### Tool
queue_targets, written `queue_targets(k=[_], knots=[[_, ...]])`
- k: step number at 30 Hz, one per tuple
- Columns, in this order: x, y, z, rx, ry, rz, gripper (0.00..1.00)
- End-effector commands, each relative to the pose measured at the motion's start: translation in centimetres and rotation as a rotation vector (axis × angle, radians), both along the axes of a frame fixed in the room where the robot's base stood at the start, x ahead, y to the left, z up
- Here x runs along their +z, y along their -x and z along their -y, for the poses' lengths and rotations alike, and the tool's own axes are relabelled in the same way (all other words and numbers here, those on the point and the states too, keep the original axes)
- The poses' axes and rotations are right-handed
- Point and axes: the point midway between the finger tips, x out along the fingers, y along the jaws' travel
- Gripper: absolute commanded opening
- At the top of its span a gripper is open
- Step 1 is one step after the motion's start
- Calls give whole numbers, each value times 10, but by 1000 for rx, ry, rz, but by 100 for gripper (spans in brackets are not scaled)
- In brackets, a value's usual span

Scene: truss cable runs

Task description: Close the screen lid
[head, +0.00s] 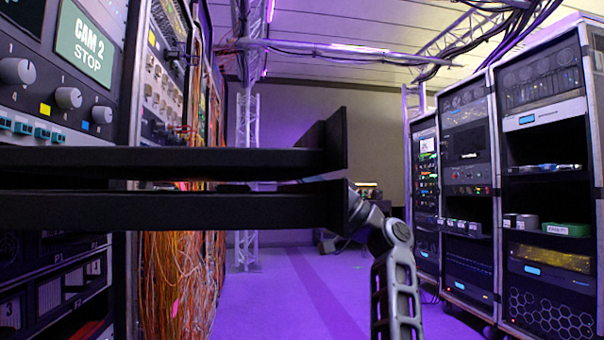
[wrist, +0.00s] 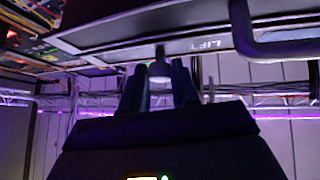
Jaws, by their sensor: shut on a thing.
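The screen lid (wrist: 110,35) shows in the wrist view as a dark panel with a pale edge across the top, marked with a "LIFT" label (wrist: 205,44). A small grey knob (wrist: 160,70) sticks out below it. My gripper (wrist: 159,76) has its two fingers on either side of this knob and is shut on it. In the head view, two dark flat slabs (head: 170,161) lie one above the other with a gap; I cannot tell which is the lid. The gripper's fingers are hidden behind them there, and part of my arm shows at the right.
A rack with knobs and a "CAM 2 STOP" sign (head: 85,45) stands close at the left, with orange cables (head: 180,270) hanging. Tall equipment racks (head: 545,180) line the right. Purple floor (head: 290,290) between them is open. A curved grey bar (wrist: 285,48) is right of the knob.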

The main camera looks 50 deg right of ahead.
Motion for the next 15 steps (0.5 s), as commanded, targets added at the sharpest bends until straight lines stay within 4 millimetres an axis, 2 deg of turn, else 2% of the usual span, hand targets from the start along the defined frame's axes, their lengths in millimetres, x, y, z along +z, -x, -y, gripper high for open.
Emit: queue_targets(k=[1, 3, 15], knots=[[-9, -2, -2, 1, 4, -4, 0], [-13, -1, -1, 1, 4, -4, 0], [-20, -1, 0, 1, 3, -10, 0]])
